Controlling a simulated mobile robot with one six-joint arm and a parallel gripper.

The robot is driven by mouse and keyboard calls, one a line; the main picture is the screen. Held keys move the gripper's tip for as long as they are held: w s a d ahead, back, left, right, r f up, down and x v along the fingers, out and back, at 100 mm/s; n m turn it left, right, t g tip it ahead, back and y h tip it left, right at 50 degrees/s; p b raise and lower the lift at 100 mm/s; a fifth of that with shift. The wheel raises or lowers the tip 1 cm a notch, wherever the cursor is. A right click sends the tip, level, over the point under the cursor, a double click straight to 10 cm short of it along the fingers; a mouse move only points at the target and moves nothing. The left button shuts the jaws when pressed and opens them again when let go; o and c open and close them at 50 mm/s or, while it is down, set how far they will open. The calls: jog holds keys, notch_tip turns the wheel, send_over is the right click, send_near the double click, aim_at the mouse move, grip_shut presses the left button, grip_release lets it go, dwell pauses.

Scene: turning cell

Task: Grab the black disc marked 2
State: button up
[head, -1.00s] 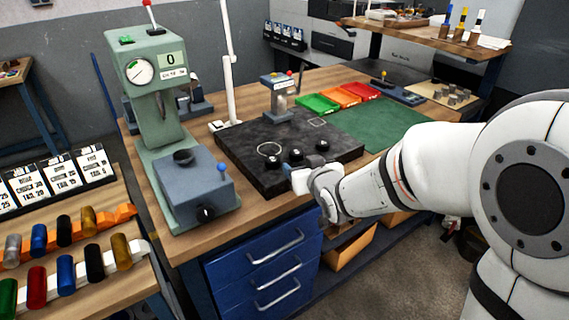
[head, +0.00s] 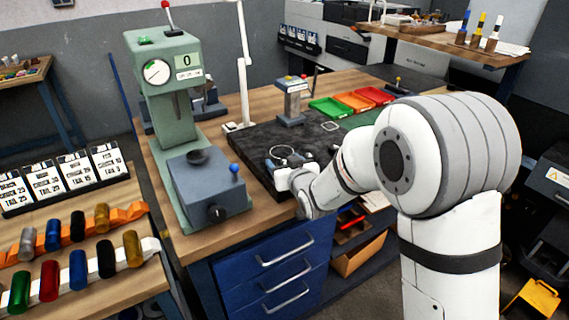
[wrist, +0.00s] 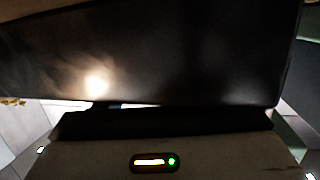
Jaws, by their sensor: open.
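My gripper (head: 283,167) is open at the front edge of the black slab (head: 250,140) on the bench, just in front of the white ring drawn there. No black disc can be made out now in the head view; my gripper and forearm cover the part of the slab where they stood, and no number 2 is readable. In the wrist view a dark, smooth surface with a bright glare fills the upper part, very near the camera. I cannot tell whether it is the slab or a disc. I see nothing held.
A green press (head: 165,90) with a blue-grey block (head: 205,185) stands left of the slab. Green, orange and red trays (head: 330,107) lie behind it. A small grey fixture (head: 291,100) stands at the slab's back. Blue drawers (head: 275,270) are below.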

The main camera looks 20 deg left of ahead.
jog(key=shift+c, duration=0.5)
jog(key=c, duration=1.1)
jog(key=shift+r, duration=0.1)
